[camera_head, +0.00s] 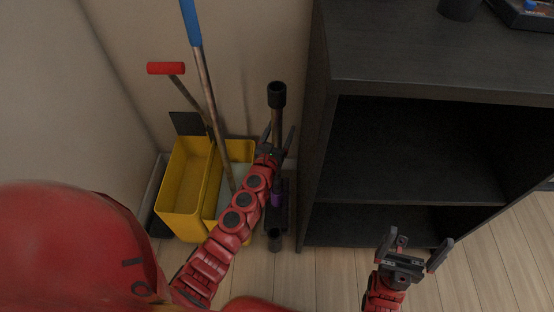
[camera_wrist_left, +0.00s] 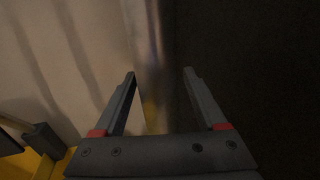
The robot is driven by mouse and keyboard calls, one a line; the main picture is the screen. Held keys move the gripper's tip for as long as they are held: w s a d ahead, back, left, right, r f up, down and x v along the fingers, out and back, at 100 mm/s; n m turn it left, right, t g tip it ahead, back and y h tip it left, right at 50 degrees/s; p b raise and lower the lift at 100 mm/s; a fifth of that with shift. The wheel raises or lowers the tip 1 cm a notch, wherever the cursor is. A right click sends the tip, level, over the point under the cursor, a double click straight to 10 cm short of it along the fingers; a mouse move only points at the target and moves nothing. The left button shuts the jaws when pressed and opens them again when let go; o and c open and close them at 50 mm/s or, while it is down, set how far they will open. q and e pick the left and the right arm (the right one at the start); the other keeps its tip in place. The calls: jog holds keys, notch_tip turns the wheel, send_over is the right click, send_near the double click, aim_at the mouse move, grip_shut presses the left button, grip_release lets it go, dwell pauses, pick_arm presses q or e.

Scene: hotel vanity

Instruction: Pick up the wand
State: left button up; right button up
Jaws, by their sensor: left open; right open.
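The wand (camera_head: 277,96) looks like an upright metal tube with a black top end, standing between the yellow bucket and the dark cabinet. My left gripper (camera_head: 278,136) is open at the tube's upper part, below the black end. In the left wrist view a blurred metallic tube (camera_wrist_left: 150,45) runs up between the two spread fingers of the left gripper (camera_wrist_left: 159,73); I cannot tell whether they touch it. The wand's lower part is partly hidden by my left arm. My right gripper (camera_head: 420,240) is open and empty above the floor at the right.
A yellow mop bucket (camera_head: 181,178) with a red-handled lever (camera_head: 166,68) and a blue-topped mop pole (camera_head: 192,22) stands left of the wand. The dark open cabinet (camera_head: 420,60) is close on the right. Wooden floor (camera_head: 480,270) is free at lower right.

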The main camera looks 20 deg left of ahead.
pick_arm(q)
jog(key=shift+s, duration=0.1)
grip_shut()
dwell(1.2)
